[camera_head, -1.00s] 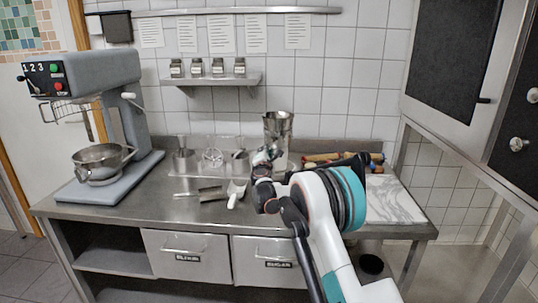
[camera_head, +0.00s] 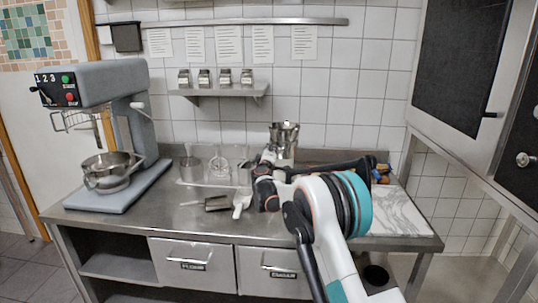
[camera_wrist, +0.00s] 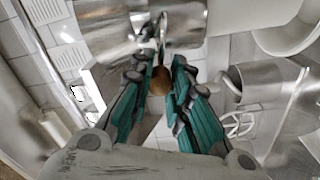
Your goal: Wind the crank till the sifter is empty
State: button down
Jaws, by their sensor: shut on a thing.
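The metal sifter (camera_head: 284,132) stands upright near the back of the steel counter, against the tiled wall. My gripper (camera_head: 268,157) is just in front of it and to its left, partly covering its lower part. In the wrist view, my gripper's teal fingers (camera_wrist: 166,92) are shut around a small brown crank knob (camera_wrist: 160,82). A shiny metal body, seemingly the sifter (camera_wrist: 185,24), is just beyond the fingertips. The crank's arm is mostly hidden. The inside of the sifter cannot be seen, so its contents cannot be told.
A mixer with a bowl (camera_head: 109,171) stands at the left. A marble slab (camera_head: 405,215) is at the right. A jar shelf (camera_head: 222,91) hangs above.

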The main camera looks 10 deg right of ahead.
jog(key=shift+s+d+r+m+p, duration=0.15)
jog(key=shift+r+m, duration=0.2)
jog(key=shift+m, duration=0.4)
jog(key=shift+w+d+r+m+p, duration=0.15)
jog(key=shift+r+m, duration=0.2)
jog(key=shift+m, duration=0.4)
jog(key=shift+s, duration=0.1)
jog(key=c, duration=1.5)
grip_release()
jog(key=shift+o, duration=0.2)
jog(key=v, duration=1.2)
jog(key=shift+a, duration=0.1)
